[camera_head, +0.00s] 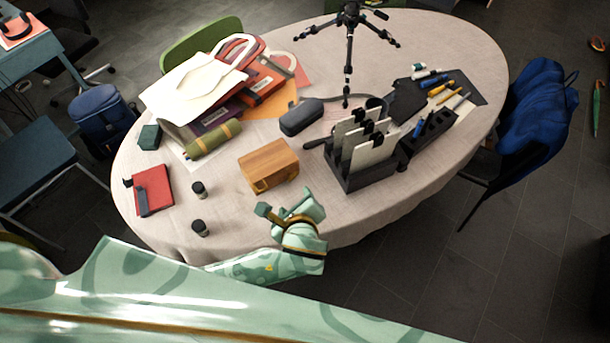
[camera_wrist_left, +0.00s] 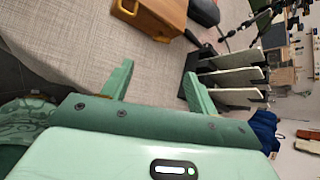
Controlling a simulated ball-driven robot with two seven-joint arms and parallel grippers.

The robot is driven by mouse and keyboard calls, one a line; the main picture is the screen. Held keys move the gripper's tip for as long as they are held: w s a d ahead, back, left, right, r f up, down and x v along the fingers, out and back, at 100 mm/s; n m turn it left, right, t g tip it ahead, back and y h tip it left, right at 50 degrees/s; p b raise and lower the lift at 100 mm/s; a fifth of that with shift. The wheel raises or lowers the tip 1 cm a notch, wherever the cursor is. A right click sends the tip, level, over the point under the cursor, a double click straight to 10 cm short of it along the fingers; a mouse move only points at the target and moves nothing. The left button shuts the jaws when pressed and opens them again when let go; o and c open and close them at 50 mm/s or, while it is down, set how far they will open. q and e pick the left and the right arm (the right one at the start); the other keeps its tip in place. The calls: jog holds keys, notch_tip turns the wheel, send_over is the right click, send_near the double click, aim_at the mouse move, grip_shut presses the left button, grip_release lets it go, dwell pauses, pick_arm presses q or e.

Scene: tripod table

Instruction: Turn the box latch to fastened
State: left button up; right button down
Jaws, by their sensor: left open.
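The wooden box (camera_head: 270,163) sits near the front edge of the table, with its lid down. A small piece on its front face looks like the latch (camera_head: 261,185), but it is too small to tell how it is turned. The box also shows at the top of the left wrist view (camera_wrist_left: 160,14), partly cut off by the frame. My left gripper (camera_head: 287,204) is open and empty, at the table's front edge just in front of the box and apart from it. Its two fingers (camera_wrist_left: 158,74) point toward the box. My right gripper is not in view.
A dark file rack (camera_head: 375,178) with upright white boards stands right of the box. Two small dark jars (camera_head: 199,190) and a red notebook (camera_head: 153,188) lie left. A grey case (camera_head: 301,117) and a green roll (camera_head: 213,139) lie behind. Bare tablecloth separates the jars from the box.

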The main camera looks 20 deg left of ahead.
pick_arm(q)
jog(key=b, duration=0.6)
send_near(293, 178)
jog(key=x, duration=0.7)
jog(key=shift+w+a+f, duration=0.2)
jog(key=shift+w+f, duration=0.1)
jog(key=shift+w, duration=0.25)
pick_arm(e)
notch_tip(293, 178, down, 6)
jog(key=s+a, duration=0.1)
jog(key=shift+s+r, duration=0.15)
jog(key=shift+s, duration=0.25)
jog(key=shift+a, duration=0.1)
pick_arm(q)
jog(key=shift+s, duration=0.1)
jog(key=c, duration=1)
